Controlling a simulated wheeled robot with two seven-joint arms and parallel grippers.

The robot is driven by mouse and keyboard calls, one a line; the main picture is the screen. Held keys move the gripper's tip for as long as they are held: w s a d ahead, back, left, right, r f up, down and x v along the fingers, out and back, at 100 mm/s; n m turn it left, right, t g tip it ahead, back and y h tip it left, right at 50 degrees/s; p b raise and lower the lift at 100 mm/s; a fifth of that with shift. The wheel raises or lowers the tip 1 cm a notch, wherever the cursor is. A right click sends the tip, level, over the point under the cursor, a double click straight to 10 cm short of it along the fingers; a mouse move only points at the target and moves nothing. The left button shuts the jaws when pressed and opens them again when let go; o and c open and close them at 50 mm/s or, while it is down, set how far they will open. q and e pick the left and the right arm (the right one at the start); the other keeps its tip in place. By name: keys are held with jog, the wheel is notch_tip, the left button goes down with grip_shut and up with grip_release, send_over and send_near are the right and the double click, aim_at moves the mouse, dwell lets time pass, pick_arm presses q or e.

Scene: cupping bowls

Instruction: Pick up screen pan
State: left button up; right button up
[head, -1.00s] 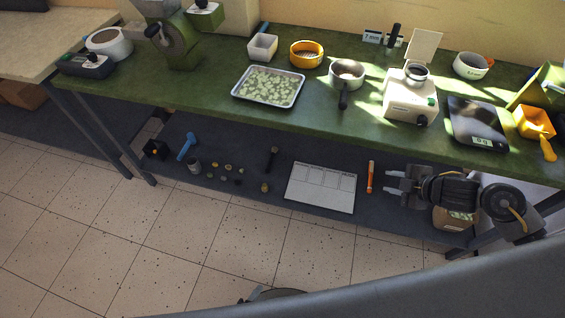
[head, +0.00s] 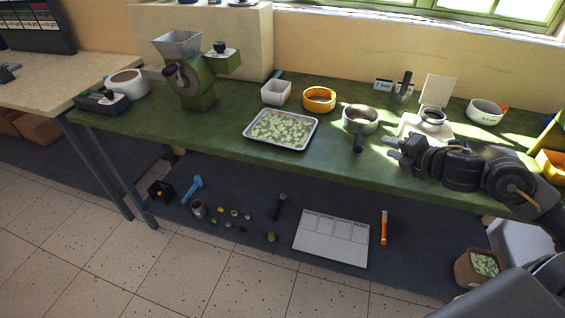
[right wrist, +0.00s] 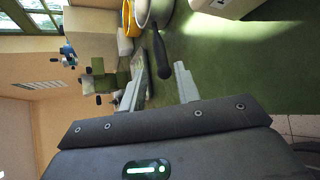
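A round yellow pan (head: 319,99), whose bottom looked mesh-like earlier, seems to be the screen pan. It sits upright on the green table (head: 230,135), and its yellow rim (right wrist: 128,18) shows at the top of the right wrist view. Next to it stands a metal saucepan (head: 360,118) with a dark handle (right wrist: 160,58). My right gripper (head: 391,147) is open and empty above the table's front part, right of the saucepan handle and apart from the yellow pan. My left gripper is not in view.
A tray of pale green pieces (head: 258,140) lies left of the saucepan. A white square bowl (head: 276,93) stands left of the yellow pan. A white device (head: 424,124) is behind my right gripper. A white bowl (head: 485,111) stands at the back right. A green grinder (head: 195,85) is farther left.

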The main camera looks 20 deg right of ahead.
jog(key=shift+w+a+r, duration=0.1)
jog(key=shift+w+a, duration=0.05)
jog(key=shift+w, duration=0.35)
send_near(359, 129)
jog(key=shift+s+a+f+p, duration=0.1)
jog(key=shift+a+f+p, duration=0.05)
jog(key=shift+a+f, duration=0.3)
jog(key=shift+s+a+f+p, duration=0.15)
jog(key=shift+a+f, duration=0.1)
jog(key=shift+a, duration=0.35)
jog(key=x, duration=0.4)
jog(key=shift+w+a+f+p, duration=0.1)
jog(key=shift+w+f+p, duration=0.05)
jog(key=shift+f+p, duration=0.2)
jog(key=shift+r, duration=0.1)
grip_shut()
